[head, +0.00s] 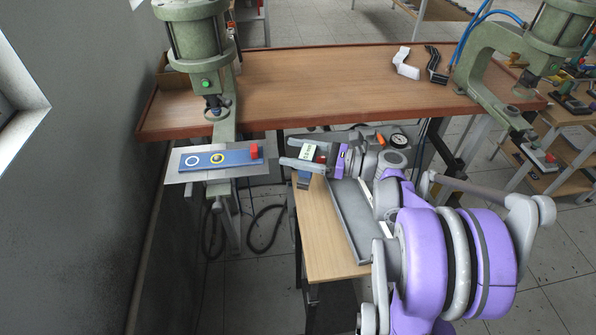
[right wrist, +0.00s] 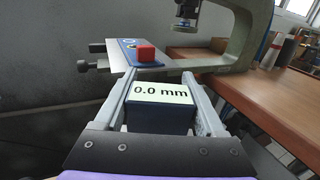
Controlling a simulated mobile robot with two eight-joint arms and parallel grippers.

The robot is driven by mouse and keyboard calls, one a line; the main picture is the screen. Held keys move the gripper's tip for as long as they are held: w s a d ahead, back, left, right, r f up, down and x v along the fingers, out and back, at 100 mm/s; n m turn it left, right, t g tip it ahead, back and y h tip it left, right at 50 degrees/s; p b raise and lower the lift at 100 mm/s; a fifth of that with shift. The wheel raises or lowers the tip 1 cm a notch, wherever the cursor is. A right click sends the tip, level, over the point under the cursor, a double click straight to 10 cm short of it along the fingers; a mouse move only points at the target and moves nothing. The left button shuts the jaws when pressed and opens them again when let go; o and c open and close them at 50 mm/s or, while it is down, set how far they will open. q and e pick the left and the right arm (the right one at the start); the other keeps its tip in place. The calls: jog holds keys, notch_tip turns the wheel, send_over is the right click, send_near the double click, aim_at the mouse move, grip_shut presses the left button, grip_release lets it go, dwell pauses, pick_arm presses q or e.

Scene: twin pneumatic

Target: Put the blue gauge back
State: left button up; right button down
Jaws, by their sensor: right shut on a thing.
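The blue gauge (right wrist: 160,118) is a blue block with a pale display reading "0.0 mm". It sits between the two fingers of my right gripper (right wrist: 160,100), which is shut on it. In the head view the gauge (head: 304,181) shows at the fingers of my right gripper (head: 305,163), above the left edge of the small wooden side table. My left gripper is not in view.
A blue plate (head: 237,158) with rings and a red block (head: 254,151) lies on a metal plate (head: 180,174) under the left green press (head: 196,35). A grey tray (head: 350,215) lies on the side table (head: 318,240). The wooden bench (head: 310,85) is mostly clear, with white and black brackets (head: 405,66) at the right.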

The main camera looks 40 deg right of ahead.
jog(key=shift+f+b, duration=0.45)
jog(key=shift+f, duration=2.15)
jog(key=shift+f, duration=0.1)
jog(key=shift+f, duration=0.15)
grip_release()
jog(key=shift+d+r, duration=0.15)
jog(key=shift+r, duration=0.15)
jog(key=v, duration=1.1)
jog(key=shift+s+d, duration=0.2)
jog(key=shift+s, duration=0.2)
